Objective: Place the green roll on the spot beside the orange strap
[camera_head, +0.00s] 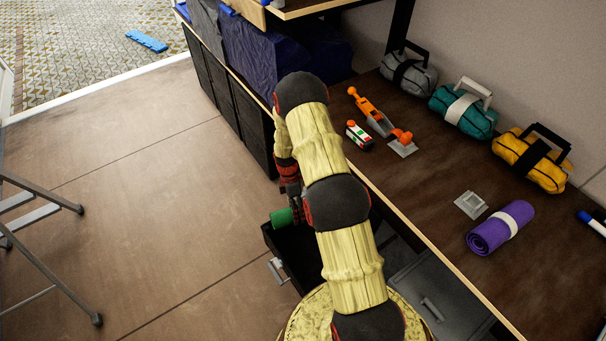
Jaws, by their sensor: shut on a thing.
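The green roll (281,217) is in my gripper (290,199), which is shut on it, left of the shelf's front edge and over or near an open dark drawer. My arm hides part of the roll. The orange strap (377,113) lies on the brown shelf, right of my arm, with an orange end at each side of a grey middle. A small pale grey plate (403,149) lies at its near end. Another grey square fitting (470,205) lies further right, beside a purple roll (500,228) with a white band.
A small white, red and green item (359,135) lies left of the strap. Grey (408,74), teal (464,109) and yellow (533,160) bags stand along the wall. The open drawer (294,243) juts out below the shelf. A stepladder (40,235) stands left on the open floor.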

